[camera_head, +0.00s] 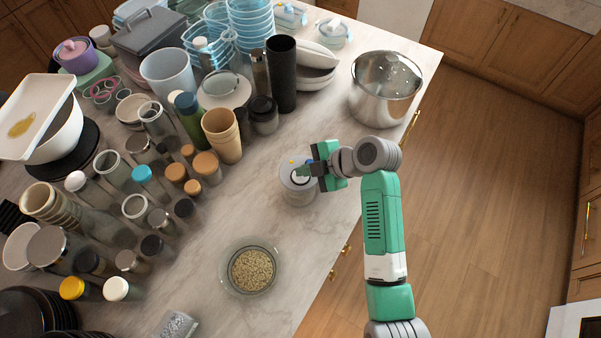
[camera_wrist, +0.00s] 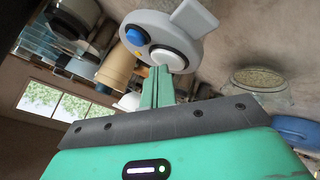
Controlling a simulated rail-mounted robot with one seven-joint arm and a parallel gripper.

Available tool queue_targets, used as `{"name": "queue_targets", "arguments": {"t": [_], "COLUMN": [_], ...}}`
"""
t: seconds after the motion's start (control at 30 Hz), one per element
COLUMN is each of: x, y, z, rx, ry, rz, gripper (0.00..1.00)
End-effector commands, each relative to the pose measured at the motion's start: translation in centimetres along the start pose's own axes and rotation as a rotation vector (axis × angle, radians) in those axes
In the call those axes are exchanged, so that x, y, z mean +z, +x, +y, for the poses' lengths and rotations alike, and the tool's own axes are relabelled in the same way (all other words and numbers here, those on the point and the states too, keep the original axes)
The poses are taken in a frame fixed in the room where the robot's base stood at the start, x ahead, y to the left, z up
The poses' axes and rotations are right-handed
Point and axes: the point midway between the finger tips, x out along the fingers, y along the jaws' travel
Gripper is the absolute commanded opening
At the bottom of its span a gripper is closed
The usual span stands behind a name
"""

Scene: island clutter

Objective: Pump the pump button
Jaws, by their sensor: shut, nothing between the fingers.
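A clear round canister with a grey lid (camera_head: 298,190) stands on the counter near its front edge. In the wrist view its lid (camera_wrist: 190,32) carries a large white round button (camera_wrist: 168,58), a small blue button (camera_wrist: 137,36), a yellow dot and a grey tab. I cannot tell for sure which is the pump button; the white one is largest. My gripper (camera_head: 303,172) is shut and empty, with its fingertips over the lid. In the wrist view the green fingertips (camera_wrist: 160,70) are at the white button's near edge. I cannot tell whether they touch it.
A glass bowl of grain (camera_head: 250,271) stands to the lower left, and a steel pot (camera_head: 385,88) to the upper right. Tan stacked cups (camera_head: 222,136) and many jars crowd the counter on the left. The marble around the canister is clear.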

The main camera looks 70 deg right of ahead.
Motion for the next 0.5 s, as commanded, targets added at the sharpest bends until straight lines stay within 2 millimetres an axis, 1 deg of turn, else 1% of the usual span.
{"name": "queue_targets", "arguments": {"t": [0.27,0.5], "x": [-0.8,-0.79], "y": [-1.09,-1.08], "z": [0.79,0.77], "rx": [0.0,0.0], "ry": [0.0,0.0], "rz": [0.0,0.0], "gripper": [0.0,0.0]}}
